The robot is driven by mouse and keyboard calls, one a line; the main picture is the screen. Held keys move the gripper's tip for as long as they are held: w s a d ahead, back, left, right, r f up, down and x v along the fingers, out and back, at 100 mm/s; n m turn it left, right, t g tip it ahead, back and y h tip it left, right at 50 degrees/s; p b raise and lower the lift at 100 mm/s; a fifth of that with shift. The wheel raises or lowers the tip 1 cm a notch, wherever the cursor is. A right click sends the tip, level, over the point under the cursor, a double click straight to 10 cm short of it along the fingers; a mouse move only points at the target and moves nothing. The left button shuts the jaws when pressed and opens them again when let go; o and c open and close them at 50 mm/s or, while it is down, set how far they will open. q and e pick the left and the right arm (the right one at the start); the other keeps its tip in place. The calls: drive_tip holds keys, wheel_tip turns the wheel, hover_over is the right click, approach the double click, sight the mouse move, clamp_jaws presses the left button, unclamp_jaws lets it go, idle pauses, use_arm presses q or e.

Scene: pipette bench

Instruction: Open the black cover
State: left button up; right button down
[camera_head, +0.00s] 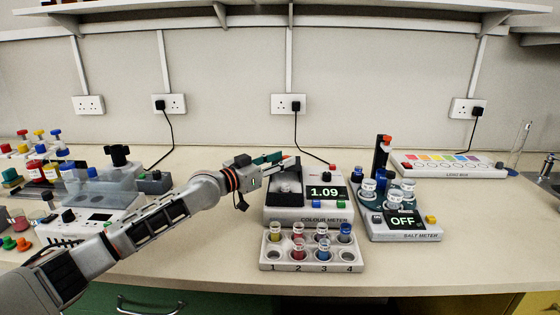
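The colour meter (309,215) stands on the bench in the middle, its display reading 1.09. A black cover (285,196) shows at the left of its top. How far it is raised is hard to tell, since my gripper hides its back part. My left gripper (284,160) reaches in from the left, with its fingertips over the back of the black part. Whether they touch it, and whether the fingers are open or shut, cannot be told. My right gripper is not in view.
A rack (312,258) with coloured vials stands directly in front of the colour meter. The salt meter (406,226), reading OFF, stands to its right. A long box (449,167) lies behind. A clear-lidded device (94,202) and several bottles stand at the left, beside my arm.

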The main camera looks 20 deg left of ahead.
use_arm(q)
drive_tip(key=shift+s+a, duration=0.2)
drive_tip(key=shift+s, duration=0.1)
drive_tip(key=v, duration=1.1)
drive_tip(key=shift+s, duration=0.2)
drive_tip(key=shift+r, duration=0.1)
